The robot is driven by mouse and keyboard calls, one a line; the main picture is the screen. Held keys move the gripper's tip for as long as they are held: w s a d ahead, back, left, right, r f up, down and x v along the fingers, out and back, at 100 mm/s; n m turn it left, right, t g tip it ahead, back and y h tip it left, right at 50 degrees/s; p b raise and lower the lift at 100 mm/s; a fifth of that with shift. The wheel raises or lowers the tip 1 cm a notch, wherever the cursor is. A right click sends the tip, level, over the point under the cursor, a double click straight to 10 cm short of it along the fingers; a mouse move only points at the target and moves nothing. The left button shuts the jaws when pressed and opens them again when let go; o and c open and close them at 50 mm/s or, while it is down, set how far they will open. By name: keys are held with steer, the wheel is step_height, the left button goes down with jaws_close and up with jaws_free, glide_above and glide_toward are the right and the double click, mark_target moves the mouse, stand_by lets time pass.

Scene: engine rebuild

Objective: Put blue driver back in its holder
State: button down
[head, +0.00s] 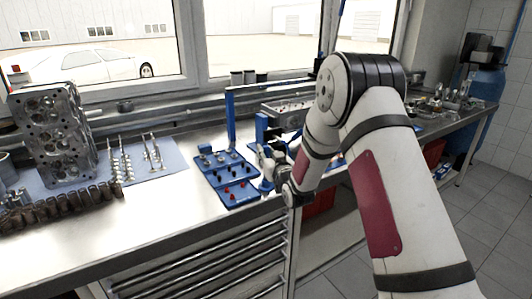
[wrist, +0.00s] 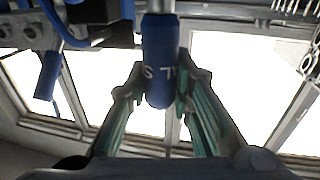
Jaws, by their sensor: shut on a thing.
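The blue driver's thick blue handle (wrist: 158,60), with pale lettering, stands between my gripper's fingers in the wrist view. A metallic collar shows at its upper end, where the picture cuts it off. My gripper (wrist: 160,86) is shut on this handle. In the head view my gripper (head: 268,165) is small and partly hidden by my wrist, just right of the blue trays, and the driver cannot be made out there. A tall blue frame (head: 230,120) stands on the bench behind the gripper. I cannot tell whether it is the driver's holder.
Blue trays (head: 231,187) with small red and black parts lie left of my gripper. An engine block (head: 52,135) and metal parts on a mat (head: 172,157) are farther left. A grey box (head: 285,108) stands behind. Bare steel bench (head: 150,205) lies in front of the mat.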

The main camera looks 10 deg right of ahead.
steer(key=shift+f+b, duration=0.8)
steer(key=shift+f, duration=0.7)
stand_by(0.4)
steer(key=c, duration=1.3)
jaws_free()
steer(key=shift+c, duration=0.2)
steer(key=shift+s, duration=0.15)
